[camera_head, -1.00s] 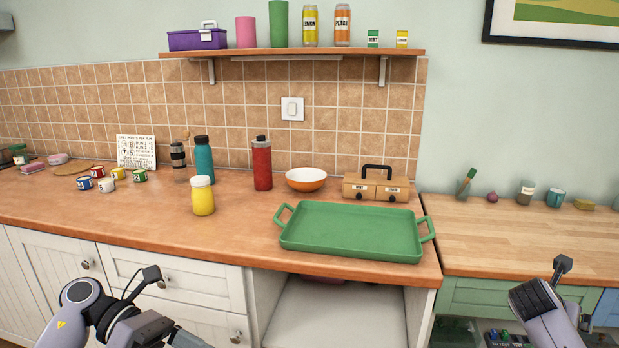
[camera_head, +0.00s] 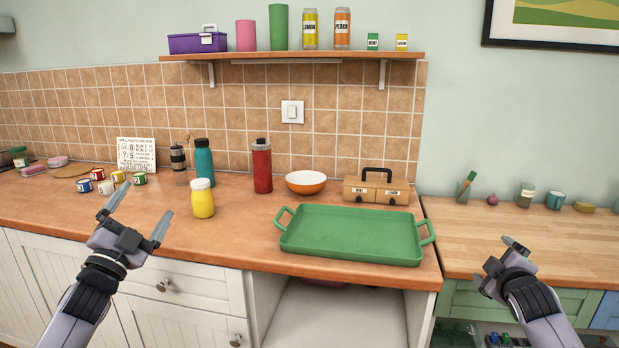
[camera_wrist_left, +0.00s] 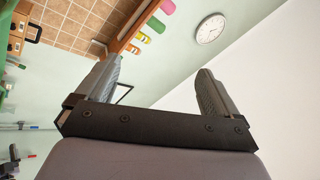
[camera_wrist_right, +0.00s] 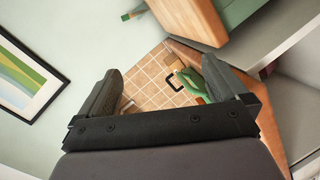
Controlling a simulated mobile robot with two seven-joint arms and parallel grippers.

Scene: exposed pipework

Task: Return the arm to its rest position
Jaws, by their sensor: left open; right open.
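My left gripper (camera_head: 138,218) is open and empty in the head view. It is raised in front of the left counter's front edge, with its two fingers spread and pointing up. The left wrist view also shows its fingers (camera_wrist_left: 155,88) apart with nothing between them. My right gripper (camera_head: 497,264) is in front of the wooden counter at the right in the head view. The right wrist view shows its fingers (camera_wrist_right: 172,95) apart and empty. Both forearms come up from the lower edge of the head view.
A green tray (camera_head: 350,236) lies near the counter's front edge between the grippers. A yellow jar (camera_head: 203,200), a teal bottle (camera_head: 203,161) and a red bottle (camera_head: 262,168) stand behind. A wall shelf (camera_head: 300,55) holds several containers. An open bay (camera_head: 335,315) is below the tray.

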